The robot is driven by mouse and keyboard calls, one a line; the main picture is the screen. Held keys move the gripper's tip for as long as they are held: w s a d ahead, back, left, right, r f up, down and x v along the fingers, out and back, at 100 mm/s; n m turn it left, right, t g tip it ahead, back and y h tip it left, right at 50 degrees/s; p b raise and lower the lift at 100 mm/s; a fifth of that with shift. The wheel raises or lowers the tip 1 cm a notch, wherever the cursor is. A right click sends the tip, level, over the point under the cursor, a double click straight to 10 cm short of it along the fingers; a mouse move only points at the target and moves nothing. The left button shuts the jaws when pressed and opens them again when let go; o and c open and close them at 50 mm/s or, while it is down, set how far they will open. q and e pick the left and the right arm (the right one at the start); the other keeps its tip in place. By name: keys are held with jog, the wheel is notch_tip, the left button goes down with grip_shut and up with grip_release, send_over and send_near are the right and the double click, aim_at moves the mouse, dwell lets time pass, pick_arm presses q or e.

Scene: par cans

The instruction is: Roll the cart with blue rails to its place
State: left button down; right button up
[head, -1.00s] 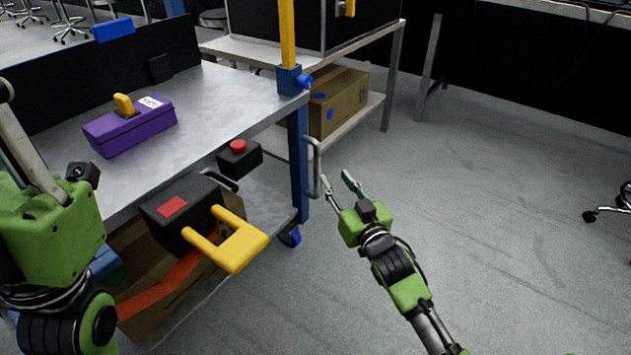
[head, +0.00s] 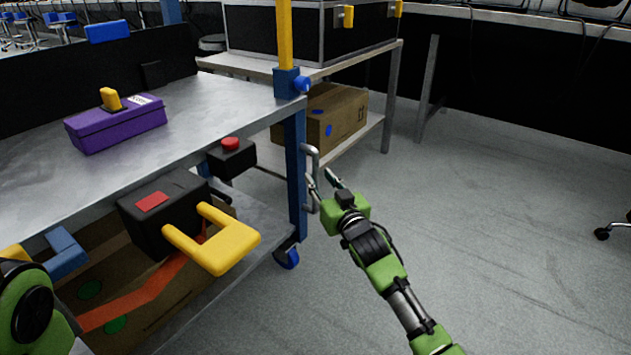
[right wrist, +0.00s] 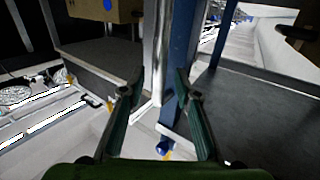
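The cart with blue rails (head: 296,170) stands on the left of the head view. It has a grey metal top, a lower shelf and a blue-wheeled caster (head: 287,256). A grey vertical handle (head: 313,180) is fixed to its near right post. My right gripper (head: 323,181) is open at this handle. In the right wrist view my right gripper (right wrist: 159,80) has its fingers apart, with a pale upright bar and the blue post (right wrist: 178,50) showing between them. Contact cannot be told. Only a green and black part of my left arm shows at the lower left; its fingers are out of view.
A purple box (head: 116,124) sits on the cart top. A second table (head: 385,110) with a cardboard box stands behind.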

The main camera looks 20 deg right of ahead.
aim_at(317, 174)
jog(key=shift+w+a+b, duration=0.15)
jog(key=shift+w+b, duration=0.7)
jog(key=shift+w, duration=1.1)
grip_shut()
